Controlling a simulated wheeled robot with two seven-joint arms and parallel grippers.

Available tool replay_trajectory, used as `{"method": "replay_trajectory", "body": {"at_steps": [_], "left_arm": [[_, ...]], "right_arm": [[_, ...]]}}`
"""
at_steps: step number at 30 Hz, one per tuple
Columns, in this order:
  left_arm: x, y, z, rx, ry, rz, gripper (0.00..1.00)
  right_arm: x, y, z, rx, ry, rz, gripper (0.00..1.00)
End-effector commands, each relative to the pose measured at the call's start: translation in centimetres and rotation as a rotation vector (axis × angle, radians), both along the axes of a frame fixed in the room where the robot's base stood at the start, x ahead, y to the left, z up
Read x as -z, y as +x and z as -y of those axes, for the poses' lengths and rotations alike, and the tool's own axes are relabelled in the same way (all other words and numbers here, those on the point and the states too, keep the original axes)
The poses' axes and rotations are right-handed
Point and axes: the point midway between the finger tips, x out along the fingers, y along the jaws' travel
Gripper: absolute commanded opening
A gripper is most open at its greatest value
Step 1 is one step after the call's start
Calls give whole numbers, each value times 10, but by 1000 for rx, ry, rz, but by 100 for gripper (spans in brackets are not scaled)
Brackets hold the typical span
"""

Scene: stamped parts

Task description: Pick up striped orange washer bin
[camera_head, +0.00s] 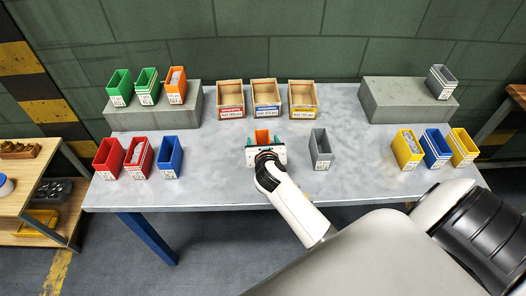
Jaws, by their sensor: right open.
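An orange bin (262,136) stands near the middle of the table, in front of the wooden boxes. My right gripper (264,145) is at this bin, with its open fingers to the left and right of it. The gripper's white body hides the bin's front and lower part, so I cannot see stripes or tell whether the fingers touch it. A second orange bin (176,86) stands on the left grey block, with pale contents in it. My left gripper is not in view.
A grey bin (320,150) stands just right of my gripper. Three wooden boxes (265,97) are behind it. Red and blue bins (169,157) stand left; yellow and blue bins (436,148) stand right. Grey blocks (398,99) flank the back.

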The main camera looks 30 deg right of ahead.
Motion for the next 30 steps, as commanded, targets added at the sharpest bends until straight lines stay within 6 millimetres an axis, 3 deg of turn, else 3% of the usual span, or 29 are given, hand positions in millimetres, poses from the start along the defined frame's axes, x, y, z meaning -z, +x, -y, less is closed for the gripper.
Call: {"method": "replay_trajectory", "body": {"at_steps": [4, 12, 22, 30], "left_arm": [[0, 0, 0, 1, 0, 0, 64], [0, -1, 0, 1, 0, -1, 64], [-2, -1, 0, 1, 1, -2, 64], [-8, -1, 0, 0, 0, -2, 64]], "right_arm": [[0, 0, 0, 0, 0, 0, 64], [0, -1, 0, 0, 0, 0, 20], [-9, 0, 1, 0, -3, 3, 19], [-61, 0, 0, -1, -3, 5, 19]]}}
